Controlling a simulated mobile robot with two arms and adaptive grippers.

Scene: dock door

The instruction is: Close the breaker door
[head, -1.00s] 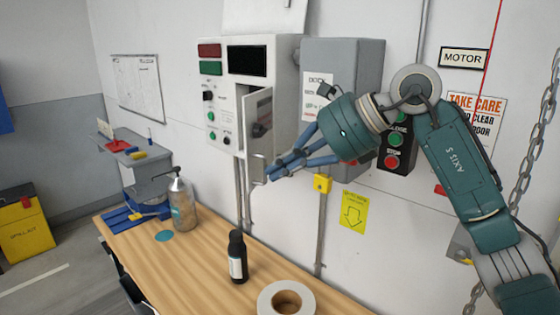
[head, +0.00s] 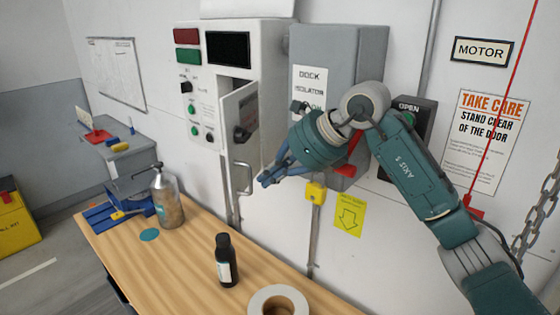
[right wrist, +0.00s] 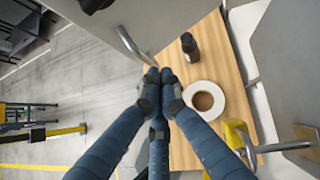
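The grey breaker door (head: 240,112) stands partly open on the white control cabinet (head: 267,50), its free edge swung out from the opening. A metal loop handle (head: 244,178) hangs at the door's lower end. It also shows in the right wrist view (right wrist: 134,43), below a grey panel. My right gripper (head: 264,182) is just right of the handle in the head view. In the right wrist view its blue fingertips (right wrist: 160,76) are together with nothing seen between them, close to the handle's end. I cannot tell whether they touch it. My left gripper is not in view.
A grey isolator box (head: 335,60) with a red lever (head: 348,170) is right of the cabinet, behind my right arm. A yellow padlock (head: 315,192) hangs below. The wooden bench (head: 185,262) holds a black bottle (head: 226,262), a tape roll (head: 262,300) and a spray bottle (head: 167,203).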

